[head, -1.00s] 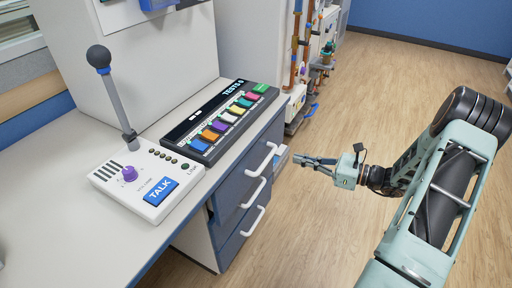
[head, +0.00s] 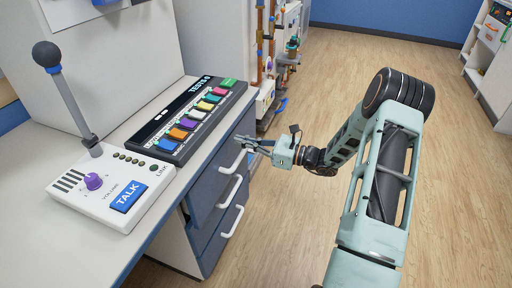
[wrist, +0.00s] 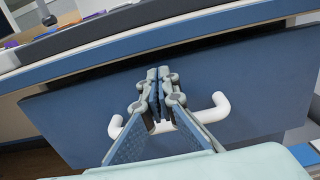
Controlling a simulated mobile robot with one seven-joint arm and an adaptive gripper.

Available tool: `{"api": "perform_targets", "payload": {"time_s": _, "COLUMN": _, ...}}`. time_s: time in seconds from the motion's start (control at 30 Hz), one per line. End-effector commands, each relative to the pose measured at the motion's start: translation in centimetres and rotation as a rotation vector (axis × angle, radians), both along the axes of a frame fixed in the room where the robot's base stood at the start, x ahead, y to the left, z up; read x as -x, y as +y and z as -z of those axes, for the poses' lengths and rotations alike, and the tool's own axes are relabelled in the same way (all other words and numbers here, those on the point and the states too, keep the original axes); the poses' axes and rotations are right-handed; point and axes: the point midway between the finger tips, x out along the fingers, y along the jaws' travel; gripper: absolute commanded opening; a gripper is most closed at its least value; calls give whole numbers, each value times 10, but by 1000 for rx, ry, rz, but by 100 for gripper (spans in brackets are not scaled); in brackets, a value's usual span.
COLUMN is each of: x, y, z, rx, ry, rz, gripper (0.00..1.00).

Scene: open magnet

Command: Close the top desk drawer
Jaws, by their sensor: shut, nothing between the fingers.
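The top desk drawer (head: 212,172) has a blue front and a white bar handle (head: 232,163). In the wrist view the drawer front (wrist: 255,82) fills the middle, below the desk edge, with a dark gap between them. I cannot tell exactly how far it stands out. My gripper (head: 243,139) is shut and empty at the upper part of this front. In the wrist view its fingertips (wrist: 158,76) point at the blue panel just above the handle (wrist: 215,108), whose middle they partly hide. Whether they touch the panel is unclear.
Two lower drawers with white handles (head: 232,222) sit below. On the desktop (head: 90,255) are a white talk panel with a microphone (head: 118,190) and a colored-button box (head: 190,118). Pipes and shelves stand behind. The wooden floor (head: 300,240) at right is open.

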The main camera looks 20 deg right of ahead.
Motion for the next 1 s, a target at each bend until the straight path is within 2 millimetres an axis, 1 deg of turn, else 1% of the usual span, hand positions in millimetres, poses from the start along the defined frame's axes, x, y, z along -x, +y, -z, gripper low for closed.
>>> {"api": "perform_targets", "payload": {"time_s": 0.03, "x": -3, "y": 4, "z": 1, "rx": 0, "ry": -1, "rz": -1, "gripper": 0}}
{"api": "perform_targets", "payload": {"time_s": 0.13, "x": -6, "y": 7, "z": 0, "rx": -1, "ry": -1, "rz": 0, "gripper": 0}}
{"api": "perform_targets", "payload": {"time_s": 0.53, "x": -7, "y": 10, "z": 0, "rx": 0, "ry": 0, "rz": 0, "gripper": 0}}
{"api": "perform_targets", "payload": {"time_s": 0.63, "x": -13, "y": 18, "z": 0, "rx": 1, "ry": -1, "rz": -2, "gripper": 0}}
{"api": "perform_targets", "payload": {"time_s": 0.83, "x": -32, "y": 45, "z": 0, "rx": -1, "ry": -1, "rz": -2, "gripper": 0}}
{"api": "perform_targets", "payload": {"time_s": 1.0, "x": -35, "y": 48, "z": 0, "rx": -1, "ry": -1, "rz": 1, "gripper": 0}}
